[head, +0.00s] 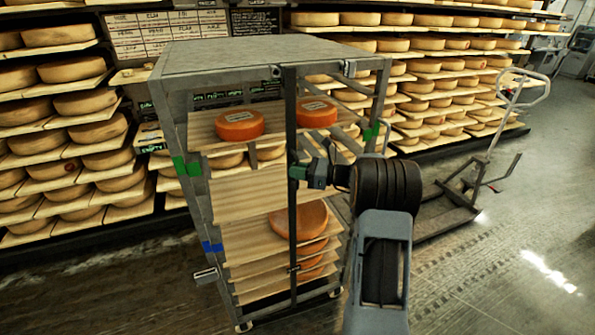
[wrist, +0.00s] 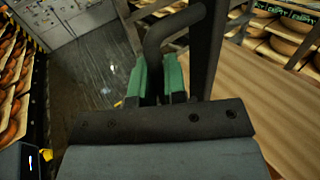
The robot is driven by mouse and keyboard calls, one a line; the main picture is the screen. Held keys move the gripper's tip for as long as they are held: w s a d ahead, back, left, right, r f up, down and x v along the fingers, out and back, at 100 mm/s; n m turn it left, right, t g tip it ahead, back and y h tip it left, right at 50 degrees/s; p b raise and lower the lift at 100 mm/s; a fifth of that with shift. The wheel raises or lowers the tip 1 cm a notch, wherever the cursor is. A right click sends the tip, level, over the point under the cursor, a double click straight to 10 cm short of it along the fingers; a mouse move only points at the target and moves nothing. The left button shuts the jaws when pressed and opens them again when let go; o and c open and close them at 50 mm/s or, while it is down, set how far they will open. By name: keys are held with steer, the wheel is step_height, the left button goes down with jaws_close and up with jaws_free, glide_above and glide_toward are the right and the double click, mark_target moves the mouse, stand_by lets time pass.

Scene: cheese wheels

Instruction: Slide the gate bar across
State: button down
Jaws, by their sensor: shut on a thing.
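The gate bar (head: 291,120) is a dark upright bar across the open front of the grey metal rack (head: 215,57), standing near the middle of the opening. My gripper (head: 300,173) reaches it from the right at about mid height. In the wrist view the gripper's green-padded fingers (wrist: 160,78) are shut on a dark curved handle (wrist: 172,28) fixed to the gate bar, which also shows there (wrist: 207,50). The part of the handle between the fingers is hidden.
Inside the rack, two orange cheese wheels (head: 240,124) (head: 316,112) sit on an upper board, with more wheels below. Shelves full of cheese stand behind and left. A pallet truck (head: 450,205) stands to the right. The floor at front right (head: 500,275) is clear.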

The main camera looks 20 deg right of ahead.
steer(key=shift+d+r, duration=0.1)
steer(key=shift+d, duration=0.1)
steer(key=c, duration=1.4)
jaws_free()
steer(key=shift+d, duration=0.2)
steer(key=shift+o, duration=1)
steer(key=shift+a, duration=0.15)
steer(key=b+v, duration=0.2)
steer(key=v, duration=1.1)
steer(key=shift+s+d+b, duration=0.3)
